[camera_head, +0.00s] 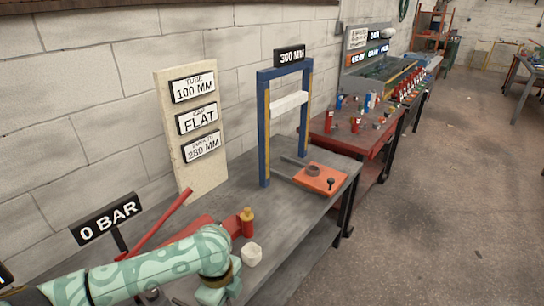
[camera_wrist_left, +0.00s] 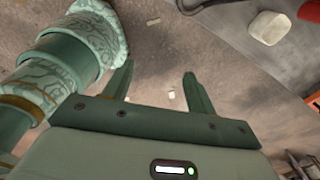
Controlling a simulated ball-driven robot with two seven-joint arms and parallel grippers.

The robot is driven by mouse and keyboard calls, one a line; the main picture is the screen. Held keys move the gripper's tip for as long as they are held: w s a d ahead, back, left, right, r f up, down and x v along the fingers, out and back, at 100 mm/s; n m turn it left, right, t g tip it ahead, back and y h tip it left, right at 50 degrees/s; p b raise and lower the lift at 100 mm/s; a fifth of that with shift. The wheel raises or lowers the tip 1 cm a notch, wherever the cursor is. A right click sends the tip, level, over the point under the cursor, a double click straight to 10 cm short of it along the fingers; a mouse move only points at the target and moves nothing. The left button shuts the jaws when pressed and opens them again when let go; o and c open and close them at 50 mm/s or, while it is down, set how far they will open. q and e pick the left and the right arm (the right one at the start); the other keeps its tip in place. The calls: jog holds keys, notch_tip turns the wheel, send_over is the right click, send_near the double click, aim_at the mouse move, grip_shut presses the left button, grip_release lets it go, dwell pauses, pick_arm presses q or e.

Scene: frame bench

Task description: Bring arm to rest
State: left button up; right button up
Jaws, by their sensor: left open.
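My left arm comes in from the left along the bottom of the head view, patterned in pale green. My left gripper (camera_head: 215,291) is at its end, partly cut off by the lower edge, near the front of the grey bench (camera_head: 285,215). In the left wrist view its two dark green fingers (camera_wrist_left: 158,86) stand apart with nothing between them. Brownish floor (camera_wrist_left: 160,65) shows beyond the fingertips. My right gripper is in neither view.
A white rounded piece (camera_head: 251,254), a red bottle with a yellow cap (camera_head: 247,222) and a long red lever (camera_head: 160,223) are close to my left arm. A blue press frame (camera_head: 264,130) stands farther along, with an orange plate (camera_head: 320,178). Open floor (camera_head: 430,210) lies right.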

pick_arm(q)
jog(key=s+d+n+t+h, duration=0.3)
jog(key=s+d+n, duration=0.1)
jog(key=s+d, duration=0.2)
jog(key=s+a+r+n+t+y, duration=0.2)
jog(key=s+a+n+y, duration=0.3)
jog(key=a, duration=0.8)
jog(key=s+a+r+n+t+y, duration=0.1)
jog(key=s+a+r+n+y, duration=0.15)
jog(key=s+a+n, duration=0.7)
notch_tip(320, 180, down, 26)
jog(key=d+m+g+h, duration=0.2)
jog(key=m, duration=0.1)
jog(key=s+f+n+g+h, duration=0.1)
jog(key=s+f, duration=0.7)
jog(key=s, duration=0.2)
jog(key=s+f+n+g+h, duration=0.1)
jog(key=s+f+n+g, duration=0.1)
jog(key=s+f, duration=0.6)
jog(key=s, duration=0.3)
jog(key=shift+s+a+f, duration=0.15)
jog(key=shift+f, duration=0.15)
